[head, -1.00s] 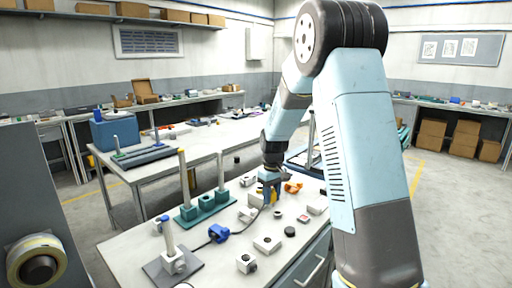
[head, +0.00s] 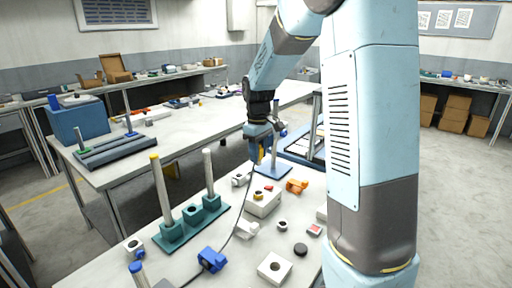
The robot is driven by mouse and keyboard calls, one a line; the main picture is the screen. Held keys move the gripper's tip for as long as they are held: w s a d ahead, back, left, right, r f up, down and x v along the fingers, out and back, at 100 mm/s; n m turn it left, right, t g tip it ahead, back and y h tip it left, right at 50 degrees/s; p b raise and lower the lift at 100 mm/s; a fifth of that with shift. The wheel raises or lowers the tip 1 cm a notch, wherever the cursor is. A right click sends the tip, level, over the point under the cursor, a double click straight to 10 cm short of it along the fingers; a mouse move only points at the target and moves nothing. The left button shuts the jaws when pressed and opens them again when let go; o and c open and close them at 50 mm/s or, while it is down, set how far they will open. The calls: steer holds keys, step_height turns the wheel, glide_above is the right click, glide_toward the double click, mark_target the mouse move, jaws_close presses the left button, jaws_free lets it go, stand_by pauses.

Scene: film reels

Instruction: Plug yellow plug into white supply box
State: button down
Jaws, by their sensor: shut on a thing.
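My gripper (head: 261,150) is shut on the yellow plug (head: 261,157), high over the back part of the workbench. The fingers hide much of the plug. A dark cable (head: 241,215) hangs from the plug and curves down to a blue block (head: 212,260) at the front. A white box (head: 263,205) with small coloured parts on top stands below and apart from the plug. Another white box with a dark round opening (head: 274,268) sits nearer the front. I cannot tell which is the supply box.
Teal stands with tall grey posts (head: 210,175) rise left of the gripper. An orange part (head: 297,186), a dark round puck (head: 300,249) and small white parts (head: 247,229) lie around the boxes. A blue plate (head: 270,170) lies behind.

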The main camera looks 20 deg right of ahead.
steer(key=shift+f, duration=4.75)
steer(key=shift+f, duration=0.2)
steer(key=shift+f, duration=1.6)
steer(key=c, duration=0.7)
jaws_free()
steer(key=shift+f, duration=0.1)
step_height(320, 180, up, 12)
steer(key=shift+r, duration=0.9)
